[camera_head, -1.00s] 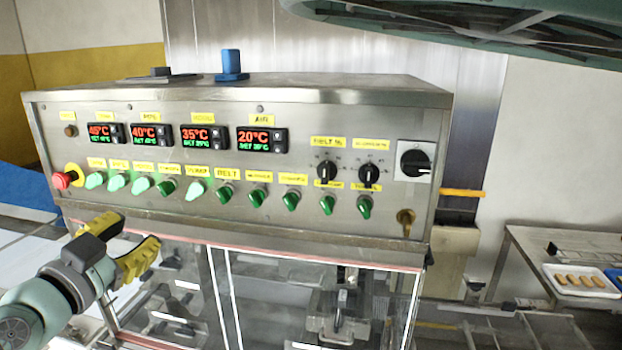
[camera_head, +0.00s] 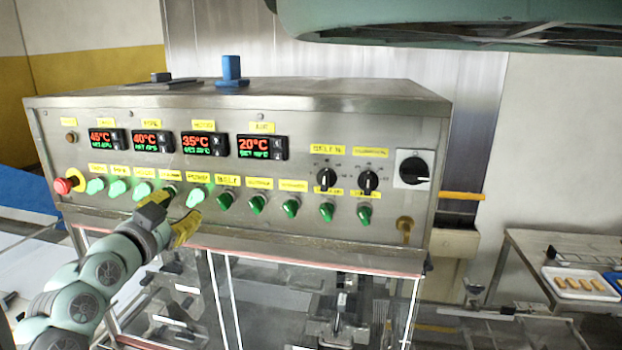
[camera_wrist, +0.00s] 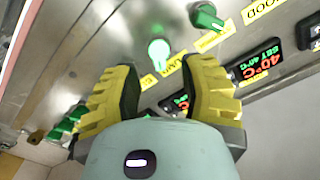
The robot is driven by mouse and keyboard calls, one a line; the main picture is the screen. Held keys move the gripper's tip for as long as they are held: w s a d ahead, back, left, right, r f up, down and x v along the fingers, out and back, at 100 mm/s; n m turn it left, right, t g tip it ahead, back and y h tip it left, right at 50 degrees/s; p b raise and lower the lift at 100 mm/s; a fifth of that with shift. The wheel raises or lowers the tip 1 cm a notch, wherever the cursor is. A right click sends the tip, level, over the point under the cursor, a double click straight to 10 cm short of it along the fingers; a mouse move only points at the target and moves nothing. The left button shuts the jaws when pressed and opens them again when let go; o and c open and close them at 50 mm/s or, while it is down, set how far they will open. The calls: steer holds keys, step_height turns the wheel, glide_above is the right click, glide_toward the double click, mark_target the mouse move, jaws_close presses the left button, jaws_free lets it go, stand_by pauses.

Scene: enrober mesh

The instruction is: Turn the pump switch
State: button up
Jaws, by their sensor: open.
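The pump switch (camera_head: 194,195) is a lit green knob under a yellow label reading PUMP (camera_head: 197,178) on the steel control panel (camera_head: 300,219). In the wrist view a lit green knob (camera_wrist: 158,50), which appears to be the pump switch, shows just beyond the gap between my fingers. My gripper (camera_head: 184,204) is open with yellow ridged fingers, close in front of the panel at the pump switch. It also shows in the wrist view (camera_wrist: 162,72), with nothing between its fingers. I cannot tell whether a finger touches the knob.
An unlit green knob (camera_wrist: 205,15) sits beside the lit one. The belt switch (camera_head: 225,201) is right of the pump switch. A red emergency button (camera_head: 64,185) is at the panel's left. Temperature displays (camera_head: 204,145) sit above, and clear enclosure doors (camera_head: 290,300) below.

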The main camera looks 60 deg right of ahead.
mark_target(190, 202)
steer(key=p+x, duration=0.2)
steer(key=x, duration=0.1)
steer(key=shift+d+r, duration=0.15)
steer(key=shift+d, duration=0.25)
steer(key=shift+w+d+p, duration=0.2)
steer(key=shift+d+p, duration=0.1)
steer(key=shift+d, duration=0.3)
steer(key=shift+o, duration=0.5)
steer(key=shift+a, duration=0.1)
jaws_close()
steer(key=shift+f, duration=0.2)
